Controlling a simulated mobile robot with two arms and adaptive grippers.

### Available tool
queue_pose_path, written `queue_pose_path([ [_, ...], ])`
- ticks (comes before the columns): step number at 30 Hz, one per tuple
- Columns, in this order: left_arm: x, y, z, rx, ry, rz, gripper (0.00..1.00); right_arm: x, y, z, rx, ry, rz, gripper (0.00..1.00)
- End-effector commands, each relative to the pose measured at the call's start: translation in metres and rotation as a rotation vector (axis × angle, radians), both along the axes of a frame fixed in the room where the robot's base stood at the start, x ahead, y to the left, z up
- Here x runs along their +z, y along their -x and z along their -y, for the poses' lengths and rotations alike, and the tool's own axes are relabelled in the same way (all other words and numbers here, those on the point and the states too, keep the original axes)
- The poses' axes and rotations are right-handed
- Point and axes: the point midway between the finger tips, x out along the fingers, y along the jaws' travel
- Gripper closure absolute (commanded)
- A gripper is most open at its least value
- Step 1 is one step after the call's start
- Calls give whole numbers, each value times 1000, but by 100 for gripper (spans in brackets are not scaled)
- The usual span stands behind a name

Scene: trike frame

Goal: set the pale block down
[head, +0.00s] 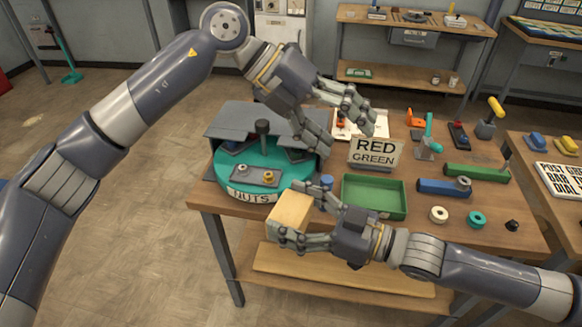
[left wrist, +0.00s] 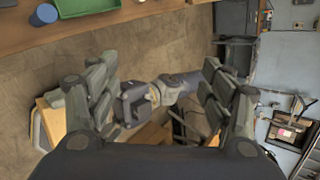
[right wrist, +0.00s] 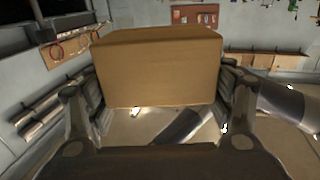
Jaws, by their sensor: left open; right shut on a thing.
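The pale block (head: 290,209) is a tan box held between the fingers of my right gripper (head: 284,213), in front of the table's near left edge in the head view. In the right wrist view the block (right wrist: 158,70) fills the middle, with a finger on each side. My left gripper (head: 347,138) is open and empty, above the table near the sign. In the left wrist view its fingers (left wrist: 160,95) stand wide apart with nothing held between them.
A teal turntable marked NUTS (head: 226,178) is left of the block. A green tray (head: 375,194), a RED GREEN sign (head: 374,153) and a blue cylinder (head: 327,182) are close by. Rings and tools occupy the table's right. A lower shelf (head: 340,275) is below.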

Motion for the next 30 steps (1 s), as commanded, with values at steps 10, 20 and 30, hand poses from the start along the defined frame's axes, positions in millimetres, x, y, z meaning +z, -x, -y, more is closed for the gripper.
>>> queue_pose_path([
  [10,-36,51,-63,-45,-703,142,27,1,0,0,0,-2,1,53],
  [20,-49,53,-86,-14,-859,181,27,0,0,0,0,-1,0,53],
  [30,-111,53,-86,-15,-856,177,27,1,0,0,1,-2,1,53],
])
